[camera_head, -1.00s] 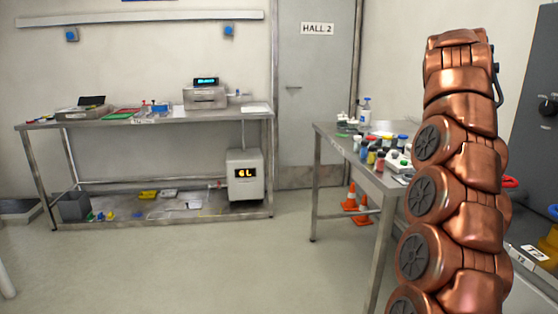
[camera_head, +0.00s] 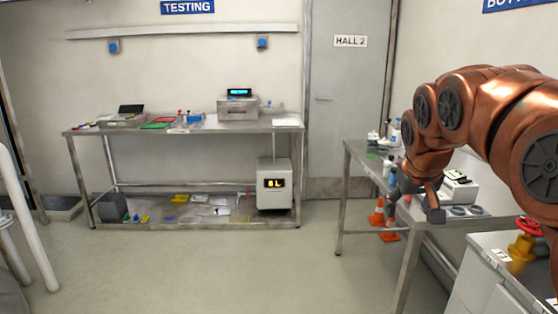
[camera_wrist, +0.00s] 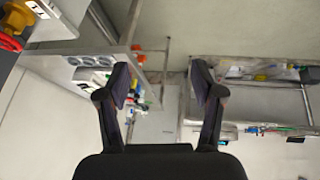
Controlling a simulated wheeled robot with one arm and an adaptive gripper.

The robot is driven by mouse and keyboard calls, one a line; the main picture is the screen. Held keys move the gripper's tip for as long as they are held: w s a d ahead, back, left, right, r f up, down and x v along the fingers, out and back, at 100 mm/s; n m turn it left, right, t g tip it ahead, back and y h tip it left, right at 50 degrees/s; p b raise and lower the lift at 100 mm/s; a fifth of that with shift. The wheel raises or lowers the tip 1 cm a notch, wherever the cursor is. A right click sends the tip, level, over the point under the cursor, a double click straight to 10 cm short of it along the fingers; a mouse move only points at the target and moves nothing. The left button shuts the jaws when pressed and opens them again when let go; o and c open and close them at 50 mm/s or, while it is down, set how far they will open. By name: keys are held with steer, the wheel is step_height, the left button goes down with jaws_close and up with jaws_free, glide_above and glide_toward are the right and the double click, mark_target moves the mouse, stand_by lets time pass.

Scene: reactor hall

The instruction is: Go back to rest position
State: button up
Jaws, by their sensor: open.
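My copper arm (camera_head: 470,105) comes in from the right in the head view, bent over at the top. My gripper (camera_head: 415,203) hangs at its end, in front of the right-hand steel table (camera_head: 370,152). In the wrist view my gripper (camera_wrist: 161,82) has its two dark fingers well apart. Nothing is between them but the distant background. The arm hides part of the right-hand table and its items.
A white device (camera_head: 458,190) stands on the right-hand table near the gripper. A cabinet with a red valve (camera_head: 524,246) is at lower right. Orange cones (camera_head: 377,213) stand on the floor. The testing bench (camera_head: 180,128) is at the back wall. The middle floor is clear.

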steer(key=s+a+f+g+p, duration=0.2)
steer(key=s+a+f, duration=0.1)
steer(key=s, duration=0.8)
steer(key=s+a+f+g+y+p, duration=0.1)
steer(key=s+f, duration=0.4)
steer(key=s, duration=0.6)
steer(key=s+a+f+g+y+p, duration=0.1)
steer(key=s+a+f+g+p, duration=0.3)
steer(key=s, duration=0.8)
steer(key=shift+a+n+p, duration=0.3)
steer(key=shift+a+p, duration=0.2)
steer(key=shift+p, duration=0.25)
